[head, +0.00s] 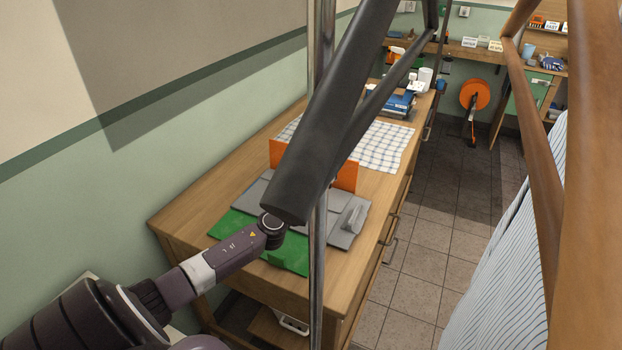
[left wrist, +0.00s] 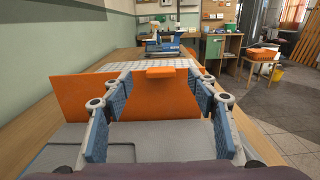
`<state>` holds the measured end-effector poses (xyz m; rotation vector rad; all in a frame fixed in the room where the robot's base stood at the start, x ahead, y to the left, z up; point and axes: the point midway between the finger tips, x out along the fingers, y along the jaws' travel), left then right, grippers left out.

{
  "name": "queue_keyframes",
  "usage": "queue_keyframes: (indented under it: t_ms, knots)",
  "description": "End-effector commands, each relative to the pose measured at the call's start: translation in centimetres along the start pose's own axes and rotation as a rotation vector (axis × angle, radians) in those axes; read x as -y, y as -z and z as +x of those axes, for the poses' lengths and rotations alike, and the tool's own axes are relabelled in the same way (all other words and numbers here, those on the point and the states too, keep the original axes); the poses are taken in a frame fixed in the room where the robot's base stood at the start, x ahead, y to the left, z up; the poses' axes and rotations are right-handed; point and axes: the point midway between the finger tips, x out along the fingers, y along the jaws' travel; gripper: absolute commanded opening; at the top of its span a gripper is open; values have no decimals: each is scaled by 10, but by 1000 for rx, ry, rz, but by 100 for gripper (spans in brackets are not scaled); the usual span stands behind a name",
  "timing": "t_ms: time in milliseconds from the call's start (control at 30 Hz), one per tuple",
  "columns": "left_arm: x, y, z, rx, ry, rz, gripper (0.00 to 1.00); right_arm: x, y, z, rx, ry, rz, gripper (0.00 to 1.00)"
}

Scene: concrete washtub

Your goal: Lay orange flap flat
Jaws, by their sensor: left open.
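The orange flap (head: 346,176) stands upright at the back of a grey folding board (head: 347,226) on the wooden counter. A dark bar hides its middle in the head view. In the left wrist view the orange flap (left wrist: 80,96) spans the space ahead, with a raised orange tab (left wrist: 168,72) at its top middle. My left gripper (left wrist: 158,96) is open, its blue-padded fingers spread left and right in front of the flap, with the tab between them in the picture. I cannot tell whether they touch it. In the head view the fingers are hidden. My right gripper is not in view.
A green flap (head: 232,227) lies at the board's near side. A checked cloth (head: 385,148) lies behind the orange flap, with blue items (head: 398,104) beyond it. A dark bar (head: 325,120) and metal pole cross the head view. Tiled floor lies to the right.

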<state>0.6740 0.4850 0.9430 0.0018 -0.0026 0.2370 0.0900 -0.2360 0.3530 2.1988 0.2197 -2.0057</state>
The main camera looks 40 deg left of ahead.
Motion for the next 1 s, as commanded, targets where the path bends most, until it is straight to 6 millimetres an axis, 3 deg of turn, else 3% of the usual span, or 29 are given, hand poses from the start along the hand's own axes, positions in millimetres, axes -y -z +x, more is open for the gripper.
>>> queue_keyframes:
  t_ms: [100, 300, 767, 867, 1000]
  knots:
    - [-1, 0, -22, -1, 1, 1, 54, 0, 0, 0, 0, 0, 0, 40]
    - [-1, 0, -46, 1, -1, 0, 54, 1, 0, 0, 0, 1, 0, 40]
    - [-1, -2, -56, 4, -2, -1, 54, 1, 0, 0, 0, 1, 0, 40]
    - [-1, -3, -56, 3, -3, -7, 54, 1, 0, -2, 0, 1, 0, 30]
    - [2, -16, -62, -4, -22, -83, 54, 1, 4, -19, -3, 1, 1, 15]
